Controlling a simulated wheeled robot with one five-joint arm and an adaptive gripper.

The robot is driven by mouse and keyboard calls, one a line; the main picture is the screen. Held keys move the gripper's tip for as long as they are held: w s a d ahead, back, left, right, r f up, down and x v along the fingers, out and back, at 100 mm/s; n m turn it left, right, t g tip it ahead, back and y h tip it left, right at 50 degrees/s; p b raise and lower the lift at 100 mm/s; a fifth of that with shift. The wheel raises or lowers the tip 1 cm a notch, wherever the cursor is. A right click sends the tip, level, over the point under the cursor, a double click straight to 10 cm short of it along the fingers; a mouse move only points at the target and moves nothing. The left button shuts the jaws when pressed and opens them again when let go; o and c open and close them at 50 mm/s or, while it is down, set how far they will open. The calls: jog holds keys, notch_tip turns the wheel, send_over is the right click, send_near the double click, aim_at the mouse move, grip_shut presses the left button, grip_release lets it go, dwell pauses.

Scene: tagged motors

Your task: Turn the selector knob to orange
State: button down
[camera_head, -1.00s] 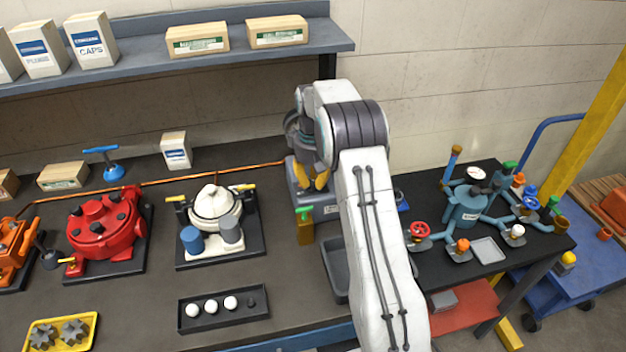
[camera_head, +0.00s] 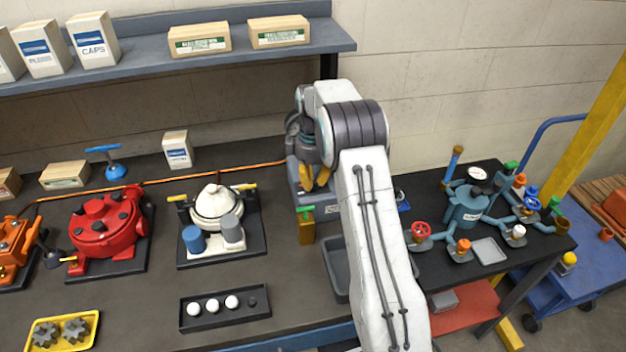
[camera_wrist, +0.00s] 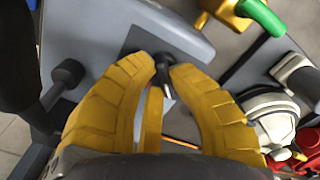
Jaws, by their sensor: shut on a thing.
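The selector knob (camera_wrist: 163,70) is a small dark piece on a dark square base on a grey panel (camera_wrist: 105,35), in the wrist view. My gripper (camera_wrist: 164,68) has its yellow fingertips shut on the knob, one on each side. In the head view my gripper (camera_head: 315,186) points down at the grey unit (camera_head: 326,211) at the right end of the bench, and the knob is hidden there. I see no orange mark by the knob; the fingers cover part of the panel, and I cannot tell the knob's setting.
A second dark knob (camera_wrist: 66,75) stands left on the panel in the wrist view. A brass valve with a green handle (camera_head: 306,228) stands close in front of the unit. The white-domed motor (camera_head: 214,205) is to the left, the teal manifold (camera_head: 466,207) to the right.

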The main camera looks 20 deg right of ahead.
jog(key=shift+f, duration=0.1)
dwell(0.3)
jog(key=c, duration=1.1)
grip_release()
jog(key=shift+c, duration=0.2)
notch_tip(320, 180, up, 12)
